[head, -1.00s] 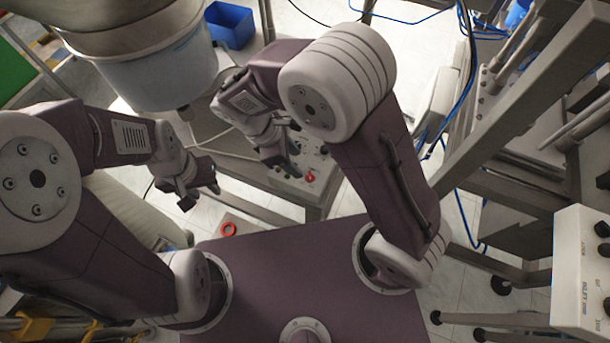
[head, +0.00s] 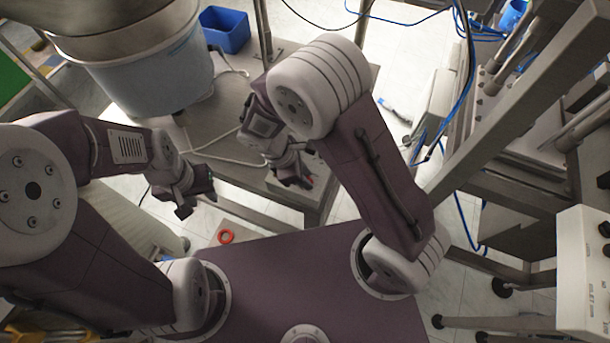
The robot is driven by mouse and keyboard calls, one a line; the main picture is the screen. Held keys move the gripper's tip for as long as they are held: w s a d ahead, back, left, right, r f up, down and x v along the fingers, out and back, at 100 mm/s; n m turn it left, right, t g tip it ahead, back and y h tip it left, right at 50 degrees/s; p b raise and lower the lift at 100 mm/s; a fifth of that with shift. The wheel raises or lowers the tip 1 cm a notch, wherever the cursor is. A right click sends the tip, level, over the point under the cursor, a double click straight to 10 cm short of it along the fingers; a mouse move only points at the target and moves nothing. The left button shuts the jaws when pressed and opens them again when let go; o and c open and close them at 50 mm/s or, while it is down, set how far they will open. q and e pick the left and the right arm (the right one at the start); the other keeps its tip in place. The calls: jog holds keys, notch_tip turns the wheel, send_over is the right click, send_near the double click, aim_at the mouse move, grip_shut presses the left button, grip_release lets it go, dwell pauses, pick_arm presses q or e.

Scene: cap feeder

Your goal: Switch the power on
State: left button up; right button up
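A control box (head: 312,163) with small controls on its top sits at the near right of the grey metal table. My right gripper (head: 297,182) is over the box and hides most of its panel. A bit of red shows beside its fingertips. I cannot tell whether it touches a control, or whether it is open or shut. My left gripper (head: 195,205) hangs to the left, off the table's near left side. Its two dark fingers look apart, with nothing seen between them. Which control is the power switch cannot be made out.
A large pale blue bowl-shaped feeder (head: 150,82) stands at the upper left. A blue bin (head: 225,30) sits at the back of the table. A metal frame fills the right side, with a white control panel (head: 583,270) at the lower right. A red ring (head: 226,237) lies low in front of the table.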

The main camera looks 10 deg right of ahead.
grip_shut()
jog(key=shift+r+m+g+p, duration=0.2)
jog(key=shift+m+g+p, duration=0.2)
jog(key=shift+m+p, duration=0.65)
jog(key=m, duration=0.1)
jog(key=m+p, duration=0.1)
jog(key=m+g+p, duration=0.1)
jog(key=shift+w+d+m, duration=0.1)
jog(key=shift+w+m, duration=0.15)
jog(key=m+g+y+p, duration=0.1)
jog(key=m+p, duration=0.1)
jog(key=m, duration=0.1)
jog(key=shift+w+y, duration=0.1)
jog(key=shift+y, duration=0.2)
jog(key=shift+w+d+f+m+g+y+p, duration=0.1)
jog(key=shift+m+g+y+p, duration=0.15)
jog(key=shift+m, duration=0.55)
jog(key=shift+d+m+g+y+p, duration=0.15)
jog(key=shift+m+p, duration=0.15)
jog(key=shift+m, duration=0.5)
jog(key=shift+a, duration=0.1)
jog(key=o, duration=1)
grip_release()
jog(key=shift+o, duration=0.2)
